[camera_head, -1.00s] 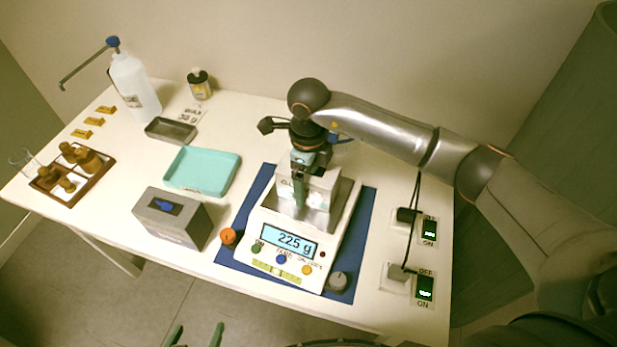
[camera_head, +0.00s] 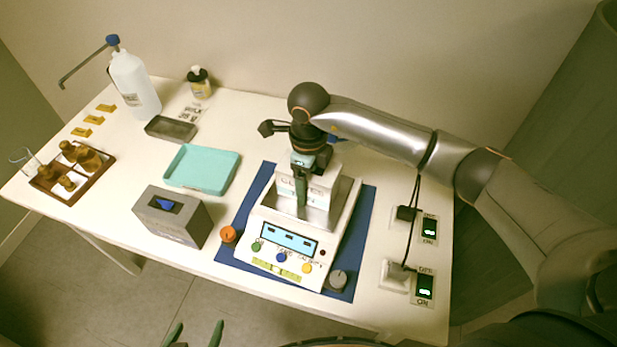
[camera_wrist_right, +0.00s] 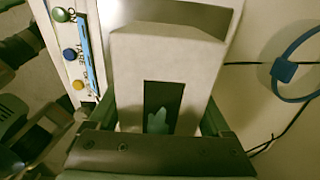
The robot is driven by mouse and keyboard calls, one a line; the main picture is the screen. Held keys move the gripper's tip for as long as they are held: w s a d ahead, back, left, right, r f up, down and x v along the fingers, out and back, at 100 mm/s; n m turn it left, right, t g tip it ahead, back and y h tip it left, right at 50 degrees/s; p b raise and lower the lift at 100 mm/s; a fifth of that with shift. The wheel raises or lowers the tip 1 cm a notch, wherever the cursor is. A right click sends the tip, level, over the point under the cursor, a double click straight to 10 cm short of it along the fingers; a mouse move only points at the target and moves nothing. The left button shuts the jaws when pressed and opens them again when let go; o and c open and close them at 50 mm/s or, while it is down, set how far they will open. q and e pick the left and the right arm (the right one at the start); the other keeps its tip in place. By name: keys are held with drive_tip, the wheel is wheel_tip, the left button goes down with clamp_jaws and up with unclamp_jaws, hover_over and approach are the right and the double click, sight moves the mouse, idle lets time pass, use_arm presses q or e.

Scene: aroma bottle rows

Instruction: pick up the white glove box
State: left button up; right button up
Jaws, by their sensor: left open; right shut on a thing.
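The white glove box (camera_head: 320,191) is at the metal pan of the scale (camera_head: 289,240), below my right gripper (camera_head: 302,188). My right gripper is shut on the box. In the right wrist view the white glove box (camera_wrist_right: 168,70) fills the space between the fingers of my right gripper (camera_wrist_right: 160,128), and a pale blue-green glove shows in its dark opening. Whether the box still touches the pan is hard to tell. The scale display shows only dashes. My left gripper (camera_head: 194,336) is open and empty at the bottom edge of the head view.
A grey box with a blue glove (camera_head: 172,218) stands left of the scale, beside an orange knob (camera_head: 228,235). Behind are a teal tray (camera_head: 202,170), a dark tray (camera_head: 171,130) and a white pump bottle (camera_head: 134,86). A wooden bottle rack (camera_head: 73,173) is at far left.

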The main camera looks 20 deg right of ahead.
drive_tip(key=shift+c, duration=1)
drive_tip(key=shift+r, duration=0.15)
